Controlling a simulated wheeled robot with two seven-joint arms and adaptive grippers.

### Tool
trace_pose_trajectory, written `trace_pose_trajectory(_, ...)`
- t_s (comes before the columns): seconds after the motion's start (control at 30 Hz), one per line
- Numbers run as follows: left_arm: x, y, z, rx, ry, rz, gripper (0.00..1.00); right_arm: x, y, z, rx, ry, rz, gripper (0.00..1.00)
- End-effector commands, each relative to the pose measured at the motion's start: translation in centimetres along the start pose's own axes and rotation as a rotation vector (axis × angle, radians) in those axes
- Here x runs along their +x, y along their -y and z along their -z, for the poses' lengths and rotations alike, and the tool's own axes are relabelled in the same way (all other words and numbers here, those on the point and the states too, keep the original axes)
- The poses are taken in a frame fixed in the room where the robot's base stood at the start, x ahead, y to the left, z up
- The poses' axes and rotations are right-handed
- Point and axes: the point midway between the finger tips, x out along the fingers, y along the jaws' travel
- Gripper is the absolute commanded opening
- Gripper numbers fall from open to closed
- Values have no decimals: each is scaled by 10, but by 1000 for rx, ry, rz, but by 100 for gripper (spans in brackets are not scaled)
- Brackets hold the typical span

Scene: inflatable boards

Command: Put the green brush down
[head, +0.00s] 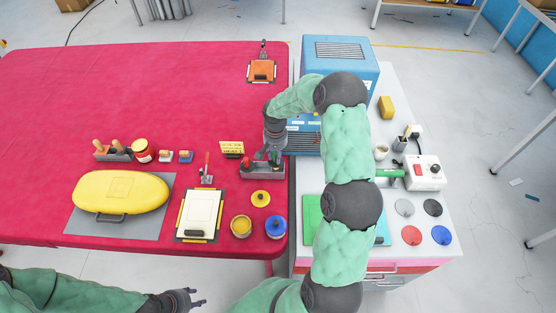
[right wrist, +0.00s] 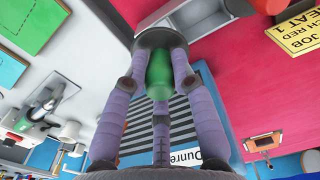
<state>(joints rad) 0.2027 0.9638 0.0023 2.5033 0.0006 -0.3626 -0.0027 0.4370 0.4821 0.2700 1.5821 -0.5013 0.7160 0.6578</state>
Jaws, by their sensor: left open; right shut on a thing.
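The green brush shows as a smooth green handle (right wrist: 158,78) between the fingers of my right gripper (right wrist: 158,85) in the right wrist view. Its lower end is not clearly visible. In the head view my right gripper (head: 270,150) is over a dark holder (head: 263,172) near the red table's right edge, with red and green handles showing there. I cannot tell whether the brush touches the holder. My left gripper (head: 192,298) is open and empty, in front of the red table's front edge.
A yellow inflatable board (head: 121,192) lies on a grey mat (head: 83,227). A clipboard (head: 200,213), a yellow pot (head: 241,226) and a blue pot (head: 276,227) stand nearby. A blue machine (head: 340,52) is behind my right arm. The red table's back is mostly clear.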

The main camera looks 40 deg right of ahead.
Motion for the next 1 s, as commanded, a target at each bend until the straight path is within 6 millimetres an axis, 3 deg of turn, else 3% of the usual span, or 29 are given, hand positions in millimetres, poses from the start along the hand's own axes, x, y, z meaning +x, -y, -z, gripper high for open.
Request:
trace_pose_trajectory(0.27, 0, 0, 0, 0, 0, 0, 43, 14, -6, 11, 1, 0, 0, 0)
trace_pose_trajectory(0.5, 0, 0, 0, 0, 0, 0, 43, 46, -7, 13, 0, 2, -1, 0)
trace_pose_trajectory(1.0, 7, 2, 0, 0, 0, 0, 43, 54, -7, 13, 0, -1, 0, 0)
